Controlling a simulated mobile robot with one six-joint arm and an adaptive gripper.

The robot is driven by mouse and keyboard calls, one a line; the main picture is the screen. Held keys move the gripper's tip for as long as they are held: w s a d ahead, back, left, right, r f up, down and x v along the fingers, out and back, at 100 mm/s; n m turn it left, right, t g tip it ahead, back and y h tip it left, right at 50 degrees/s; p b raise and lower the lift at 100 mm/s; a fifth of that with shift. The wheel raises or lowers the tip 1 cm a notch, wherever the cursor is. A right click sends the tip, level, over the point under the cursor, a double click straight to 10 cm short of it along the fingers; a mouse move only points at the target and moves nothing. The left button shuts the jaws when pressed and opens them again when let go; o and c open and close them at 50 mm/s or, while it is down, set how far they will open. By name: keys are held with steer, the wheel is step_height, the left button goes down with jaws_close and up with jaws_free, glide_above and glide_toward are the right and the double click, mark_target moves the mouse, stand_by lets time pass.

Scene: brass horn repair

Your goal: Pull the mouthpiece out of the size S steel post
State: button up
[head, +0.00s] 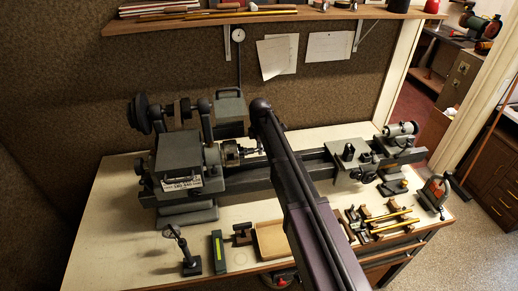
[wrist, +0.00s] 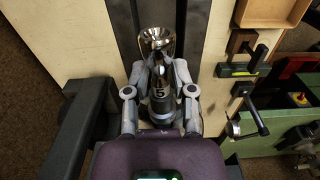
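In the wrist view the silver mouthpiece (wrist: 156,37) shows its bright, flared cup just beyond my fingertips. My gripper (wrist: 159,68) has its two fingers drawn in on either side of the mouthpiece below the cup, and it looks shut on it. A dark steel post with a pale size mark (wrist: 158,93) shows between the fingers, in line with the mouthpiece. The fingers hide where the mouthpiece meets the post, so I cannot tell how deep it sits. In the head view my arm hides the gripper, and I cannot make out the mouthpiece or post.
A grey lathe (head: 183,160) stands along the back of the bench (head: 110,232). A wooden tray (head: 271,240), a green-marked level (head: 218,251) and a small stand (head: 190,264) lie along the front. Brass tubes (head: 390,216) and a red-handled tool (head: 436,190) are at right.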

jaws_close()
steer(key=shift+d, duration=0.15)
steer(key=shift+w+d, duration=0.25)
steer(key=shift+d, duration=0.5)
steer(key=shift+w+d, duration=0.2)
steer(key=shift+d, duration=0.55)
steer(key=shift+w+d, duration=0.25)
steer(key=shift+d, duration=0.5)
steer(key=s+d+r+p, duration=0.1)
steer(key=s+r+p, duration=0.3)
steer(key=r+p, duration=0.1)
steer(key=shift+s+d, duration=0.2)
steer(key=shift+s, duration=0.2)
